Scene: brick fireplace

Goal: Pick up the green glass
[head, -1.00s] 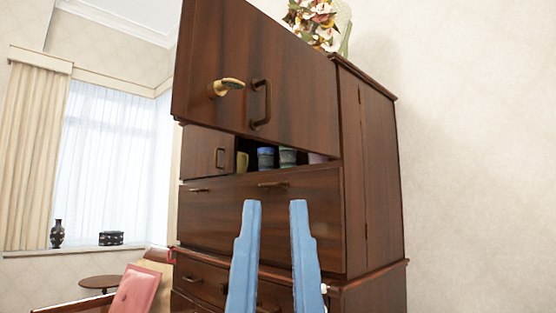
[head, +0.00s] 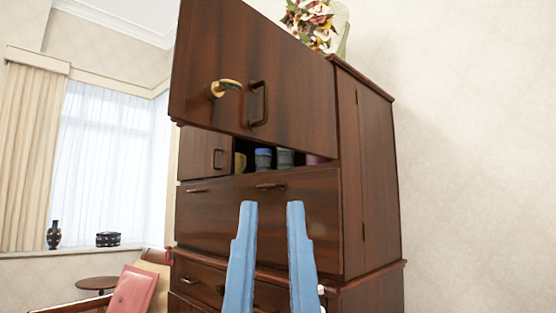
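The green glass (head: 285,158) stands inside the dark wooden cabinet (head: 270,210), in a narrow opening below a raised or swung-out door panel (head: 300,95). Only part of it shows; the door hides its top. A blue glass (head: 263,159) stands just left of it, a yellowish cup (head: 240,162) further left, and a purple item (head: 314,159) to its right. My gripper (head: 271,204) has two blue fingers pointing up, apart with nothing between them. In the picture its fingertips sit below the green glass, in front of the cabinet's lower panel.
The door panel with its handle (head: 259,103) juts over the opening. Flowers (head: 314,23) stand on top of the cabinet. A chair with a pink cushion (head: 132,293) and a small round table (head: 97,283) are at lower left. The right side shows bare wall.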

